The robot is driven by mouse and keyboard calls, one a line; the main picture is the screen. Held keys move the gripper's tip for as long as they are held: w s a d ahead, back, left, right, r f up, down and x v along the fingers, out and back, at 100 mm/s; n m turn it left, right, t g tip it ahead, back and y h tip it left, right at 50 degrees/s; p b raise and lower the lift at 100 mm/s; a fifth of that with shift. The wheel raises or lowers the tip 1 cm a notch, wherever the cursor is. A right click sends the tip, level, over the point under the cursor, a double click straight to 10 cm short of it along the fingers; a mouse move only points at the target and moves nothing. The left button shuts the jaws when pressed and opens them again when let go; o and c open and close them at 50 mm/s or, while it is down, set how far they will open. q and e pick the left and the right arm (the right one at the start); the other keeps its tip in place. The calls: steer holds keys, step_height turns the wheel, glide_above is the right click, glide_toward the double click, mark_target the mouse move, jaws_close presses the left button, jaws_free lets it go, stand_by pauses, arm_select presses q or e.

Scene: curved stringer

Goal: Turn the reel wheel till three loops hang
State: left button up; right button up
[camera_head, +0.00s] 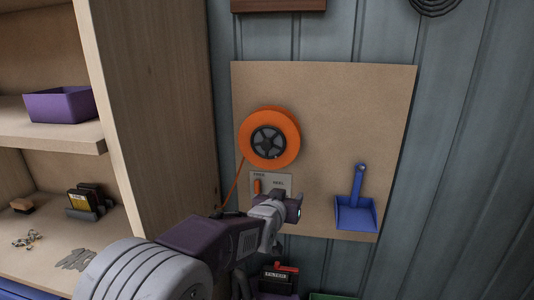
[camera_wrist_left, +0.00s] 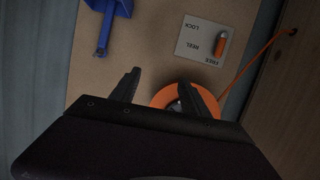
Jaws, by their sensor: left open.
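The orange reel (camera_head: 288,146) with its dark spoked hub wheel (camera_head: 268,141) is mounted on a tan board. A single orange line (camera_head: 234,183) runs from it down to the cabinet side. Below the reel is a small plate (camera_head: 284,180) marked FREE and REEL, with an orange lever (camera_head: 257,186). My left gripper (camera_head: 291,207) is in front of the board, below the reel, and covers the lower part of the plate. In the left wrist view its fingers (camera_wrist_left: 163,80) are open and empty, with the reel (camera_wrist_left: 167,95) partly hidden behind one finger. My right gripper is not in view.
A blue dustpan (camera_head: 356,214) hangs on the board to the right. A wooden cabinet (camera_head: 150,100) stands close on the left, holding a purple bin (camera_head: 60,104). A box marked FILTER (camera_head: 277,277) is below the gripper. The board's upper right is bare.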

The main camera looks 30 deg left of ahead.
arm_select(q)
steer(key=w+a+r+n+t+y, duration=0.1)
steer(key=a+r+t+y, duration=0.1)
steer(key=a+r, duration=0.35)
steer(key=n+y+b, duration=0.1)
glide_toward(266, 146)
steer(key=shift+t, duration=0.4)
steer(key=p+x, duration=0.1)
steer(key=x, duration=0.2)
steer(key=p+x, duration=0.1)
steer(key=x, duration=0.2)
steer(key=p+x, duration=0.1)
steer(key=x, duration=0.2)
steer(key=shift+w+a+f, duration=0.15)
steer(key=shift+w+f, duration=0.05)
steer(key=shift+f, duration=0.2)
jaws_close()
